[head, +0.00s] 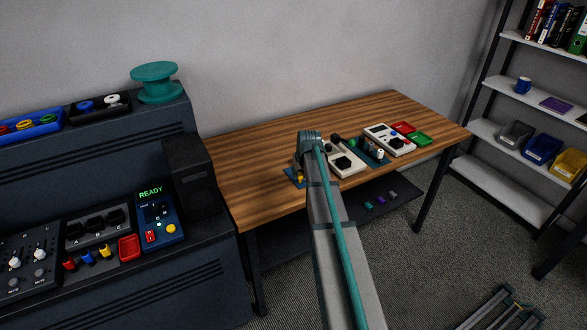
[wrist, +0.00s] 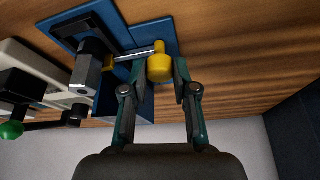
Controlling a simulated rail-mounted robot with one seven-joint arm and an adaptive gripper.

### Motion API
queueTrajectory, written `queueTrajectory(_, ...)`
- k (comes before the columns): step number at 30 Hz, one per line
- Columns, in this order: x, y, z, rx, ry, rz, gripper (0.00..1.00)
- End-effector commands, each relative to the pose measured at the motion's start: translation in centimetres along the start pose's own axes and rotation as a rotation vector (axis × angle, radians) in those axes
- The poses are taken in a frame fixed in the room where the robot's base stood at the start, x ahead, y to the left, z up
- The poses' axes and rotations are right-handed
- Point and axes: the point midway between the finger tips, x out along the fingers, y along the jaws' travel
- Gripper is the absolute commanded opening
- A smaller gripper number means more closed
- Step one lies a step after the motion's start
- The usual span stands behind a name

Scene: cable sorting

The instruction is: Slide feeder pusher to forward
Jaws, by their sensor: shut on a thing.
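The feeder (wrist: 150,30) has a blue base on the wooden table, with a dark frame and a grey block at one side. Its pusher (wrist: 160,68) is a yellow knob on a metal rod (wrist: 135,53). In the wrist view my gripper (wrist: 163,72) has one finger on each side of the yellow knob and is shut on it. In the head view the feeder's blue base (head: 291,176) and a bit of the yellow knob (head: 300,178) show at the table's front left. My arm hides the rest there, and the fingertips are hard to make out.
Cream panels (head: 346,162) and red and green trays (head: 421,138) stand to the right on the table (head: 250,150). A cream panel with a green knob (wrist: 12,130) is beside the feeder. The table's left part is clear. A dark console (head: 180,225) stands left.

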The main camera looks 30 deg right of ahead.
Motion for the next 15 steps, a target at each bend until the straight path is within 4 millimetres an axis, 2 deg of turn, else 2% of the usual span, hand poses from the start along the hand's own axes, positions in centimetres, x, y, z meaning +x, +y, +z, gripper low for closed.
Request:
queueTrajectory(1, -0.24, 0.08, 0.72, 0.001, 0.0, 0.0, 0.0)
queueTrajectory(10, -0.33, 0.18, 0.84, 0.0, -0.006, 0.001, 0.0)
queueTrajectory(11, -0.33, 0.18, 0.84, 0.0, -0.006, 0.001, 0.33)
queueTrajectory(12, -0.33, 0.18, 0.84, 0.0, -0.005, 0.001, 0.39)
queueTrajectory(15, -0.31, 0.17, 0.76, 0.0, -0.004, 0.001, 0.39)
